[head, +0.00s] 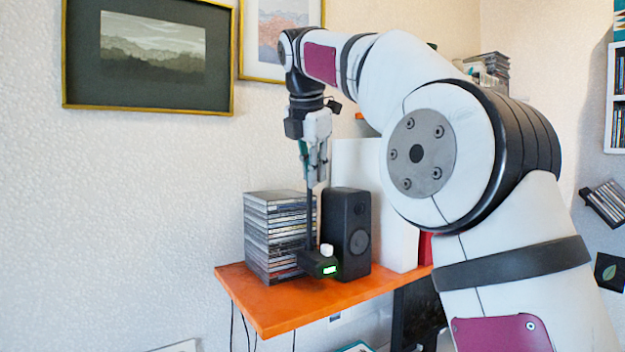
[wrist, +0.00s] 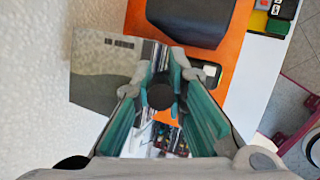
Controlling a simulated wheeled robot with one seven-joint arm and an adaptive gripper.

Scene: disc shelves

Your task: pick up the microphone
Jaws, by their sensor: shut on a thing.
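The microphone, a thin black upright stem (head: 310,218), stands over the orange shelf in the head view. My gripper (head: 316,178) points down from above and is shut on its upper part. In the wrist view a round black end of the microphone (wrist: 160,96) sits between the teal finger pads of my gripper (wrist: 160,100). The stem's lower end meets the area of a small black device with a green display (head: 319,264); I cannot tell whether they are joined or whether the microphone is lifted.
A tall stack of disc cases (head: 272,240) stands left of the microphone on the orange shelf (head: 262,305). A black speaker (head: 346,235) stands close on the right. A white panel (head: 396,225) is behind. Framed pictures (head: 150,55) hang on the wall.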

